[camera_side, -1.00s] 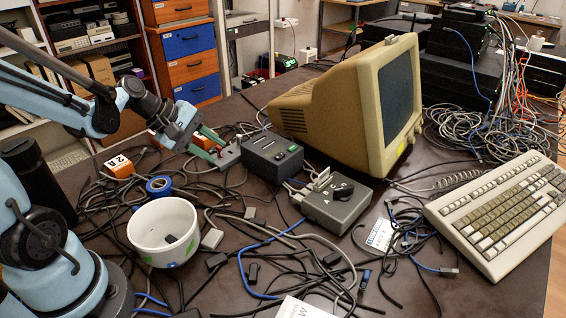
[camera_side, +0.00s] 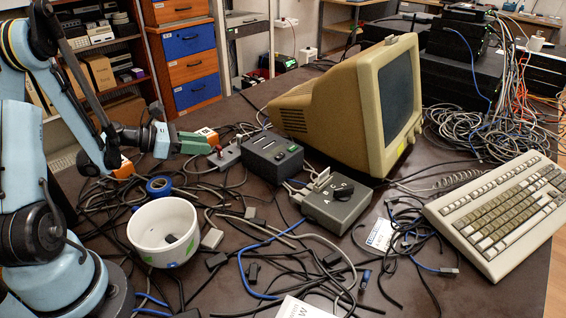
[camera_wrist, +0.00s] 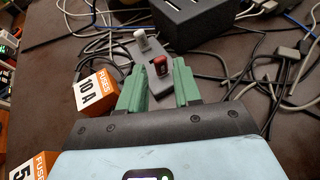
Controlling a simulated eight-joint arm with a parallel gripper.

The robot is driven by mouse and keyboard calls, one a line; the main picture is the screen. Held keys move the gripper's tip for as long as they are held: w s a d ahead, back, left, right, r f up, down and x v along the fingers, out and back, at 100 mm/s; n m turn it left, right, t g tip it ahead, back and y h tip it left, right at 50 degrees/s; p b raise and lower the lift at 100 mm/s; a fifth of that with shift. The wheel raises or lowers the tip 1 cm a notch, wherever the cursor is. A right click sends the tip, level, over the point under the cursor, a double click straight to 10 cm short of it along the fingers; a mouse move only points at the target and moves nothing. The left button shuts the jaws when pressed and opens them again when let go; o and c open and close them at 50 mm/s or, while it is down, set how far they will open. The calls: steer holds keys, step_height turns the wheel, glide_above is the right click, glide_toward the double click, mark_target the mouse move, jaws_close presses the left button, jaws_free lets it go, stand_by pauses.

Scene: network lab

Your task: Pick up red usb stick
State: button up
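The red USB stick (camera_wrist: 160,67) stands upright in a small grey hub (camera_wrist: 150,78) in the wrist view. In the side view the stick (camera_side: 219,150) shows as a small red spot just beyond my fingertips. My gripper (camera_wrist: 158,76) is open, its green fingers on either side of the stick with gaps between. In the side view my gripper (camera_side: 208,142) lies nearly level, pointing right at the hub. I cannot tell whether the fingertips have reached the stick in depth. A white stick (camera_wrist: 141,38) stands in the same hub, farther off.
A dark grey box (camera_side: 272,156) stands right behind the hub. Orange-and-white fuse boxes (camera_wrist: 97,92) lie left of my gripper. Loose cables cover the table around the hub. A white pot (camera_side: 163,228), a switch box (camera_side: 338,205) and a beige monitor (camera_side: 345,98) stand nearby.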

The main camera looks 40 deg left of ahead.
mark_target(218, 146)
steer(key=shift+x, duration=3.8)
jaws_close()
